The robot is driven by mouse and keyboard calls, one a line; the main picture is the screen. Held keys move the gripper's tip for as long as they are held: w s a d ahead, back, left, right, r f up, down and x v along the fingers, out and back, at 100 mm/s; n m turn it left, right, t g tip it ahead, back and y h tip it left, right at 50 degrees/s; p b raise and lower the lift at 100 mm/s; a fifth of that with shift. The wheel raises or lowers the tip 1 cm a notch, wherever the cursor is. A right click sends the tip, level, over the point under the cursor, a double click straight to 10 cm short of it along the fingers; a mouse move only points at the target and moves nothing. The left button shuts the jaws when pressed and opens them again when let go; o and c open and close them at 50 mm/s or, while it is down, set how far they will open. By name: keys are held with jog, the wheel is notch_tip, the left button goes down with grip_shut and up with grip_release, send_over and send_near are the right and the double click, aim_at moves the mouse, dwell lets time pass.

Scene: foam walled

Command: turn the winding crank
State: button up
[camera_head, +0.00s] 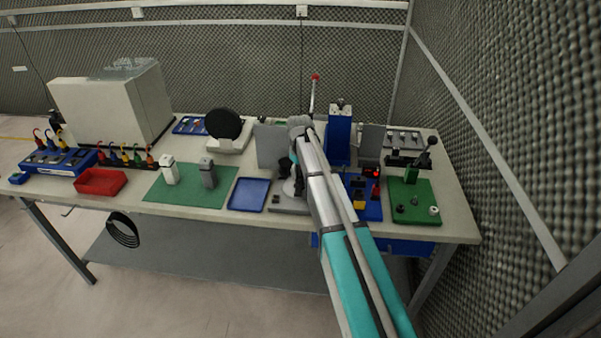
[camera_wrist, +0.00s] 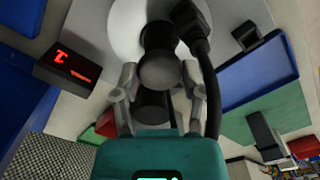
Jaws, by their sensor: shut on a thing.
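The winding crank shows in the wrist view as a dark round handle (camera_wrist: 160,68) in front of a pale round disc (camera_wrist: 124,30). My gripper (camera_wrist: 160,88) is shut on this handle, with one grey finger on each side of it. In the head view, my gripper (camera_head: 296,168) is at the grey-based station (camera_head: 290,207) in the middle of the table, largely hidden by my arm. The crank's arm and exact angle cannot be made out.
A black box with a red display (camera_wrist: 70,68) stands beside the crank. A blue tray (camera_head: 249,194) lies left of it, and a green mat (camera_head: 219,188) further left. A blue upright block (camera_head: 339,139) stands behind right.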

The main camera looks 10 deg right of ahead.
jog(key=shift+s+n, duration=0.15)
jog(key=shift+n, duration=13.75)
jog(key=shift+n, duration=0.4)
jog(key=o, duration=1.1)
jog(key=shift+o, duration=0.2)
